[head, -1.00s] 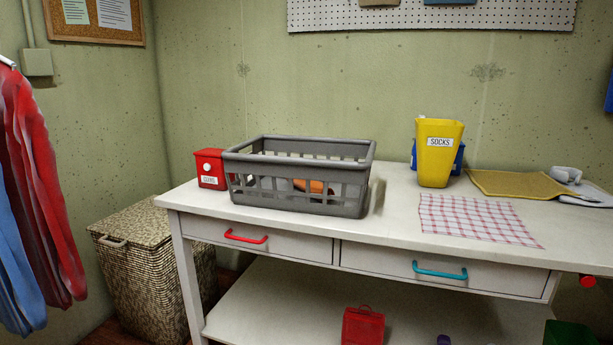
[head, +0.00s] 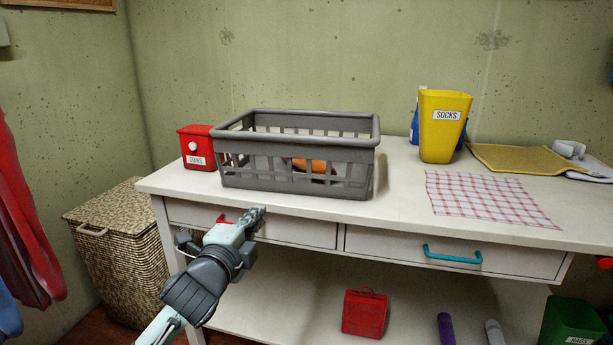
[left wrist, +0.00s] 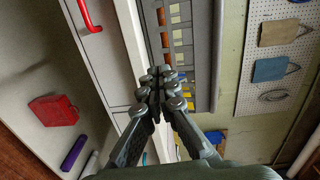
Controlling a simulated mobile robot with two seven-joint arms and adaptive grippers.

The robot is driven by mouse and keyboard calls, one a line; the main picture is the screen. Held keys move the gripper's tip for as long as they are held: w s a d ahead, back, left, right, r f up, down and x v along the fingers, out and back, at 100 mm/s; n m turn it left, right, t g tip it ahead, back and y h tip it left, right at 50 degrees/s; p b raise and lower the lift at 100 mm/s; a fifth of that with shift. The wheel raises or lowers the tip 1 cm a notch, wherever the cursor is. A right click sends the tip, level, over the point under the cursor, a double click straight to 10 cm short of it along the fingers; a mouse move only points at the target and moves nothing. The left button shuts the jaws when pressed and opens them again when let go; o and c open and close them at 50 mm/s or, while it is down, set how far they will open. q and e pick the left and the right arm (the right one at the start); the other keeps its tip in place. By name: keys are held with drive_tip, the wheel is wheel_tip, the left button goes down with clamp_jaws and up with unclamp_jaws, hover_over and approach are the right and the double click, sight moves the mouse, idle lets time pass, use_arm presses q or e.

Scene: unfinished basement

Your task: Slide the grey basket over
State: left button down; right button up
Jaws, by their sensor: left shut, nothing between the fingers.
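The grey basket (head: 296,140) is a slatted plastic laundry basket. It stands upright on the white table, just right of the red coins box (head: 197,148). Something orange (head: 305,164) shows through its slats. My left gripper (head: 259,213) is shut and empty. It is in front of the table's front edge, near the red drawer handle, apart from the basket. In the left wrist view, the shut fingertips (left wrist: 159,75) point at the basket's slatted side (left wrist: 203,60). My right gripper is not in view.
A yellow socks bin (head: 444,130) and a checkered cloth (head: 485,198) are on the white table (head: 400,220) to the right. Bare tabletop lies between basket and cloth. A teal drawer handle (head: 452,257) sticks out in front. A wicker hamper (head: 120,250) stands at left.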

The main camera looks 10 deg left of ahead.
use_arm(q)
drive_tip(key=r, duration=0.2)
approach(287, 174)
drive_tip(key=shift+m, duration=0.4)
drive_tip(key=w, duration=0.5)
drive_tip(key=shift+w+f+p, duration=0.15)
drive_tip(key=shift+w+p, duration=0.15)
drive_tip(key=shift+p, duration=0.1)
drive_tip(key=shift+w+d, duration=0.1)
drive_tip(key=shift+w, duration=0.55)
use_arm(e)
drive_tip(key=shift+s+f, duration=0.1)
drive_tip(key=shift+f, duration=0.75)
use_arm(q)
drive_tip(key=shift+w, duration=0.1)
